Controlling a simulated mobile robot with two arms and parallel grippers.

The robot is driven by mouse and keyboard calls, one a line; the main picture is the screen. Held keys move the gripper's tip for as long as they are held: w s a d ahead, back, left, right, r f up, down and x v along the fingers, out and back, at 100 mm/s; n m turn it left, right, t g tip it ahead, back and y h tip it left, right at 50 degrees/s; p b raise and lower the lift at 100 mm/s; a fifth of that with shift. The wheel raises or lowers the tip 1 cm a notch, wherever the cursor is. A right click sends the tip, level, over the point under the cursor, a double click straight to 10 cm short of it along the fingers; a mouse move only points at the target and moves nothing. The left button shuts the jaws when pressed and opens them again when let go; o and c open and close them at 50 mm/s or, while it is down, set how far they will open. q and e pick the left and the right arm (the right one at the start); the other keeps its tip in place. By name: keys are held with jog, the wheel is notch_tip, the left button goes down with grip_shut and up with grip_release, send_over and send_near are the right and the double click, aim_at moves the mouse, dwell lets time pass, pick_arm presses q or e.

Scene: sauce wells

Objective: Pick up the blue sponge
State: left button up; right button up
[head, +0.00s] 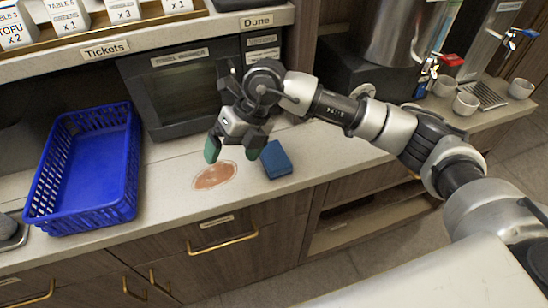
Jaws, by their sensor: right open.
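The blue sponge (276,161) lies on the pale counter, right of a reddish-brown stain. My right gripper (231,152) hangs above the counter just left of the sponge, with its green-tipped fingers apart and nothing between them. The right fingertip is close to the sponge's upper left edge; I cannot tell whether they touch. My left gripper is out of view.
A blue plastic basket (84,190) stands at the left of the counter. A dark towel warmer (180,90) stands behind the stain (214,175). Drink dispensers and several small cups (465,103) are at the right. The counter's front edge is clear.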

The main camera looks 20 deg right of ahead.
aim_at(274, 154)
jog(key=w+d+h, duration=0.1)
jog(key=d+h, duration=0.1)
jog(key=d, duration=0.1)
jog(key=w+d+m+h, duration=0.1)
jog(key=d, duration=0.2)
jog(key=w+d+r+t+h, duration=0.1)
jog(key=w+d+h, duration=0.1)
jog(key=d, duration=0.1)
jog(key=shift+d+r+m+h, duration=0.1)
jog(key=shift+d+m+h, duration=0.2)
jog(key=shift+d+m, duration=0.1)
notch_tip(274, 154, down, 5)
jog(key=shift+f+p, duration=0.1)
jog(key=shift+p, duration=0.45)
notch_tip(274, 154, down, 4)
jog(key=shift+s+f+p, duration=0.1)
jog(key=shift+p, duration=0.7)
jog(key=shift+f, duration=0.45)
jog(key=c, duration=1)
